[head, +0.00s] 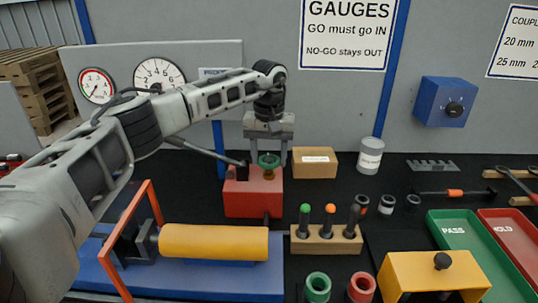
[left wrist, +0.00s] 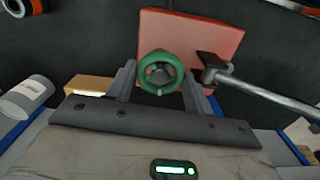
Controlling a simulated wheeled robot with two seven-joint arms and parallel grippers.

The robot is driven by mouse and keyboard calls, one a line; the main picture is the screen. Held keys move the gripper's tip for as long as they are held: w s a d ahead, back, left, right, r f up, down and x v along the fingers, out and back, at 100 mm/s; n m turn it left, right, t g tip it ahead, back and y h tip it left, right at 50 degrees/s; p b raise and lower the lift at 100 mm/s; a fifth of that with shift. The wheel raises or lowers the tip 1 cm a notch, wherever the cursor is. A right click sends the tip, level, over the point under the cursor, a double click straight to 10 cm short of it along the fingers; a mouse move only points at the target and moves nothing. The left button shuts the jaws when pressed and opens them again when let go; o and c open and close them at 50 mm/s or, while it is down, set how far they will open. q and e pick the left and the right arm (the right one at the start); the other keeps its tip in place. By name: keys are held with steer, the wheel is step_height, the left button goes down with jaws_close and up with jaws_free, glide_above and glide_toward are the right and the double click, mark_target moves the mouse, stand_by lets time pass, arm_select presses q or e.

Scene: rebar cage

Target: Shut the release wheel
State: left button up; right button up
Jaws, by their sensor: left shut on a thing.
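The release wheel (head: 268,161) is a small green handwheel on top of the red block (head: 252,200), left of centre in the head view. In the left wrist view the green wheel (left wrist: 160,73) sits between my two fingers, over the red block (left wrist: 190,38). My left gripper (head: 268,158) comes down from above and is shut on the wheel's rim, one finger on either side. My right gripper is in neither view.
A blue bench with a yellow cylinder (head: 213,242) and an orange frame stands in front. A cardboard box (head: 315,162) and a gauge stand (head: 326,240) are to the right.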

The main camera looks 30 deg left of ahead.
mark_target(269, 159)
arm_select(q)
steer(key=shift+w+r+m, duration=0.1)
steer(key=shift+r+m, duration=0.05)
steer(key=shift+m, duration=0.55)
steer(key=o, duration=1)
steer(key=shift+c, duration=0.2)
step_height(269, 159, up, 16)
steer(key=b, duration=0.1)
